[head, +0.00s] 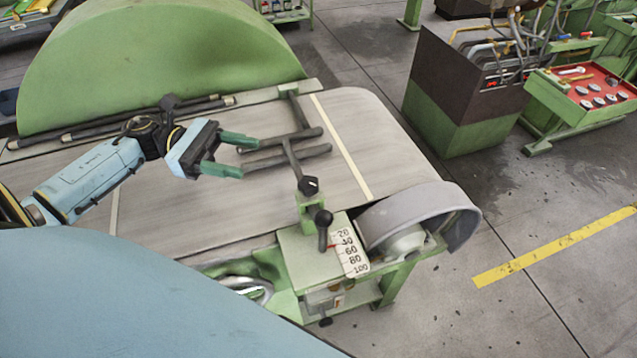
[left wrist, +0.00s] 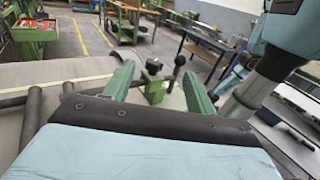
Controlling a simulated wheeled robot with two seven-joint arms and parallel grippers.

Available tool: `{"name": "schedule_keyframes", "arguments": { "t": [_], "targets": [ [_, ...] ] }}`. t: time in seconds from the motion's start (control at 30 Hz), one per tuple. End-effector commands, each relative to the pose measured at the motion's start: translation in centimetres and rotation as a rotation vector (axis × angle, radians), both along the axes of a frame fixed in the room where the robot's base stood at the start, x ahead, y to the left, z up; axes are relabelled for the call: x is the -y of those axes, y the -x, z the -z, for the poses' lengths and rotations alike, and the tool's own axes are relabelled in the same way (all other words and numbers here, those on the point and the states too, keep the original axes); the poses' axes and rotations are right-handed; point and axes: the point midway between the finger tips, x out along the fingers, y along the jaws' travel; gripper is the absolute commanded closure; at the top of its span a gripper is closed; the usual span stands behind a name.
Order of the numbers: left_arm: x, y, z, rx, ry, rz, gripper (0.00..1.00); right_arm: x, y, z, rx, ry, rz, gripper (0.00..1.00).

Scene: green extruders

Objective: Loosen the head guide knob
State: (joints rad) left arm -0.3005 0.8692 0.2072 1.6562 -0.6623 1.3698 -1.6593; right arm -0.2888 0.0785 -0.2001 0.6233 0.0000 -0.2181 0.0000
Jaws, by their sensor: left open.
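A black knob (head: 309,186) sits on a green bracket (head: 311,210) at the near edge of the belt, at the foot of the dark guide bars (head: 290,150). A black ball-ended lever (head: 323,225) stands just in front of it. I cannot tell for certain which of the two is the head guide knob. My left gripper (head: 249,157) is open and empty, with its green fingers above the belt, left of the knob and apart from it. In the left wrist view the knob (left wrist: 153,66) shows between the fingers, with the lever (left wrist: 175,72) to its right.
The guide bars lie close to the fingertips. A numbered scale plate (head: 350,250) and a grey roller cover (head: 420,212) stand at the belt's near right end. A large green drum (head: 150,60) rises behind my left arm. The belt (head: 200,205) is mostly clear.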

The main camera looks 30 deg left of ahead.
Motion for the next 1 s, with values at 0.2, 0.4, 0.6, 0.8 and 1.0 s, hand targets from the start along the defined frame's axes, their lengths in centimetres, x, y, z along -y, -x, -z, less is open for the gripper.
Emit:
{"name": "schedule_keyframes", "arguments": {
  "t": [0.2, 0.4, 0.6, 0.8, 1.0],
  "targets": [
    [0.0, 0.0, 3.4, 0.0, 0.0, -0.001, 0.44, 0.3, 2.9, 3.6, -0.045, 0.006, -0.001, 0.64],
    [0.5, -0.1, 4.0, 0.0, 0.001, 0.0, 0.44, 0.2, 1.4, 4.0, -0.023, 0.004, -0.001, 0.64],
    [3.3, -0.9, 3.7, 0.001, 0.002, 0.002, 0.44, 0.2, 0.3, 3.1, -0.003, 0.002, -0.001, 0.64],
    [7.5, -2.1, 3.6, 0.004, 0.003, 0.001, 0.44, 0.2, 0.5, 2.2, -0.007, 0.003, -0.001, 0.64],
    [10.9, -3.1, 3.6, 0.003, 0.002, 0.0, 0.44, 0.2, 1.0, 1.5, -0.015, 0.003, -0.001, 0.64]
  ]
}}
